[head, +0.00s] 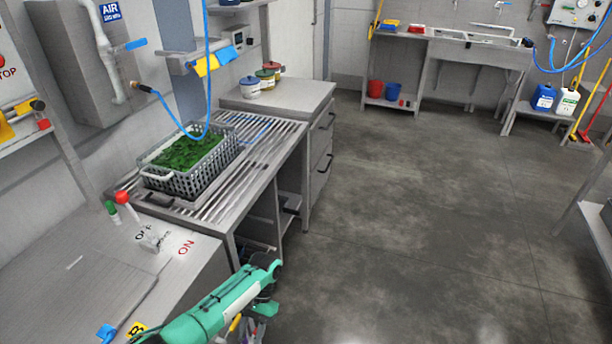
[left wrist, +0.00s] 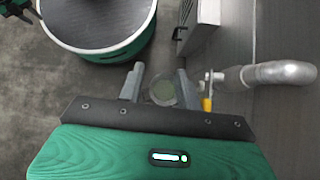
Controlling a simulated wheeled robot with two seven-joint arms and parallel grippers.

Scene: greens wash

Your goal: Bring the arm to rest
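My left arm (head: 215,308) comes in low in the head view, green with a light band, beside the front of the steel bench with the switch lever. Its fingers are hard to make out there. In the left wrist view my left gripper (left wrist: 160,84) points down toward the floor with its two grey fingers apart. Nothing is held between them. A round greyish-green thing (left wrist: 162,93) shows beyond and below the gap.
A grey pipe (left wrist: 280,73) with a yellow handle (left wrist: 207,103) is close right of the fingers. A crate of greens (head: 175,180) stands on the slatted drainer (head: 235,185). A drawer cabinet (head: 318,130) stands behind. The floor (head: 430,220) to the right is clear.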

